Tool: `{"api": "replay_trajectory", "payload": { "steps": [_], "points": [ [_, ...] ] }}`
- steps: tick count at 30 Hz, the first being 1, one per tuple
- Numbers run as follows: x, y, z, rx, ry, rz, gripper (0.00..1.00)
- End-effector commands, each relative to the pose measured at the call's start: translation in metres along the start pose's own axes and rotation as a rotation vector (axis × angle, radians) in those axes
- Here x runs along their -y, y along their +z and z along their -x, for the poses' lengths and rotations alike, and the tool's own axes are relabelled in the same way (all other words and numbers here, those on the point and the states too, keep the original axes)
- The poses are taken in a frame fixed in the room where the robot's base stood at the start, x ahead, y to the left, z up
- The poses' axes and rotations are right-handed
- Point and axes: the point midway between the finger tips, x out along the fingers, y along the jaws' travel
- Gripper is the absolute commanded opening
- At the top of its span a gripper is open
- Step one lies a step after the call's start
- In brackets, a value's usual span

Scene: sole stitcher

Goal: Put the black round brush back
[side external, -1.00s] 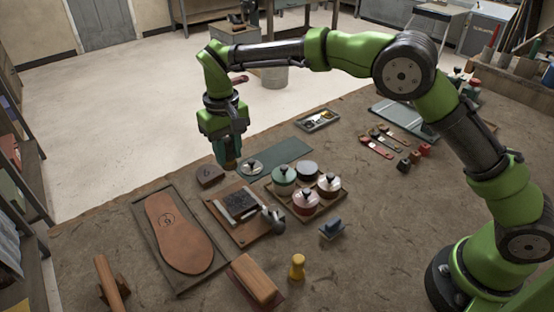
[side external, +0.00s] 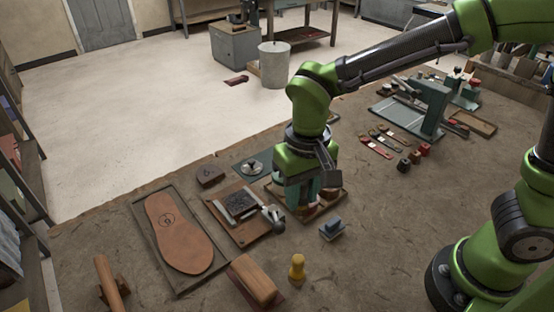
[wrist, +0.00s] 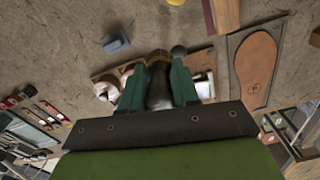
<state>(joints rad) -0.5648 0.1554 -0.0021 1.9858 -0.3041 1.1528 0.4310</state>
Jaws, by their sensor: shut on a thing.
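My gripper (side external: 304,204) hangs pointing down over the wooden tray (side external: 322,214) of round lidded tins. In the wrist view its two teal fingers (wrist: 159,88) are shut on the black round brush (wrist: 159,94), a dark rounded body with a yellowish band. My gripper hides most of the tins in the side view, the dark one included. A whitish tin (wrist: 104,91) shows left of the fingers in the wrist view. I cannot tell whether the brush touches a tin.
A board with a metal-knobbed tool (side external: 272,216) lies close on the left. A framed brown sole (side external: 180,235) lies farther left. Bare bench is free to the right.

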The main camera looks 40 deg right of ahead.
Motion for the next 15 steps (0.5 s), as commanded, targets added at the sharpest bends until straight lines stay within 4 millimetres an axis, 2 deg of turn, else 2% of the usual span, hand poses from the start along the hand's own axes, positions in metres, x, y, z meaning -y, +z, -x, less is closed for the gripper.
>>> {"api": "replay_trajectory", "payload": {
  "steps": [1,6,9,11,15],
  "points": [
    [-0.01,0.015,-0.007,0.004,0.004,-0.027,0.0],
    [-0.036,0.045,-0.031,0.013,0.021,-0.136,0.0],
    [-0.044,0.052,-0.043,0.015,0.029,-0.197,0.0],
    [-0.042,0.05,-0.045,0.006,0.021,-0.22,0.0],
    [-0.042,0.05,-0.067,0.006,0.022,-0.239,0.0]
  ]
}}
